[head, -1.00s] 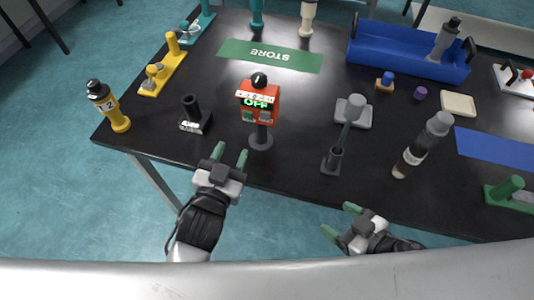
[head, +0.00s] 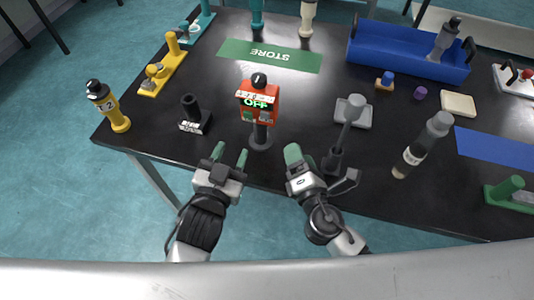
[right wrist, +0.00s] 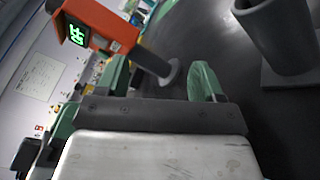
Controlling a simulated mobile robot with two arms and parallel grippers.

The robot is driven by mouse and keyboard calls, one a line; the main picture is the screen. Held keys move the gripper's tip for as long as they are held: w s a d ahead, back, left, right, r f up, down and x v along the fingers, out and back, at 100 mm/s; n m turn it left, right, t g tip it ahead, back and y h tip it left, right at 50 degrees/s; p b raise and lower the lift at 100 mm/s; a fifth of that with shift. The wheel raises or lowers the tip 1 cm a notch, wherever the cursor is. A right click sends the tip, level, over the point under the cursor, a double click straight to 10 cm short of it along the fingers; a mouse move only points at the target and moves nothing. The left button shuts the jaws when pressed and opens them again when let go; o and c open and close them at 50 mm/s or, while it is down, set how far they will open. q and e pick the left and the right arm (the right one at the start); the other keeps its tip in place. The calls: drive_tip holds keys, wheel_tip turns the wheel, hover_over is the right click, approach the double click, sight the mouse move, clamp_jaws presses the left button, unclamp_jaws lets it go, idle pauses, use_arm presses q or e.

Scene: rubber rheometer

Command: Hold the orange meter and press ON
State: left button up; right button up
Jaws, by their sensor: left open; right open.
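The orange meter (head: 260,100) stands upright on a dark post with a round foot near the table's front edge. Its green display reads OFF, with a black knob on top and buttons below the display. My left gripper (head: 231,156) is open and empty, in front of the meter and a little to its left. My right gripper (head: 293,154) is open, in front and to the right of the meter, apart from it. In the right wrist view the meter (right wrist: 105,25) is beyond the open fingers (right wrist: 160,82), at upper left, and nothing is between them.
A small black holder (head: 192,112) is left of the meter. A clear bottle (head: 424,143) stands further right. A green STORE mat (head: 270,55) lies behind the meter.

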sight(259, 122)
drive_tip(key=a+n, duration=0.2)
drive_tip(key=n, duration=0.1)
drive_tip(key=w+a+f+n, duration=0.1)
drive_tip(key=a+n, duration=0.1)
drive_tip(key=n, duration=0.1)
drive_tip(key=a+n, duration=0.2)
drive_tip(key=n, duration=0.1)
drive_tip(key=shift+w+a+f+h, duration=0.1)
drive_tip(key=shift+w+f+h, duration=0.05)
drive_tip(key=shift+w+h, duration=0.2)
drive_tip(key=shift+w+a+n, duration=0.25)
drive_tip(key=shift+a+n, duration=0.45)
drive_tip(key=shift+n, duration=0.4)
drive_tip(key=w, duration=0.3)
drive_tip(key=w+a, duration=0.1)
drive_tip(key=w, duration=0.6)
drive_tip(key=shift+w+a, duration=0.25)
drive_tip(key=shift+a, duration=0.1)
drive_tip(key=c, duration=1.1)
use_arm(q)
clamp_jaws()
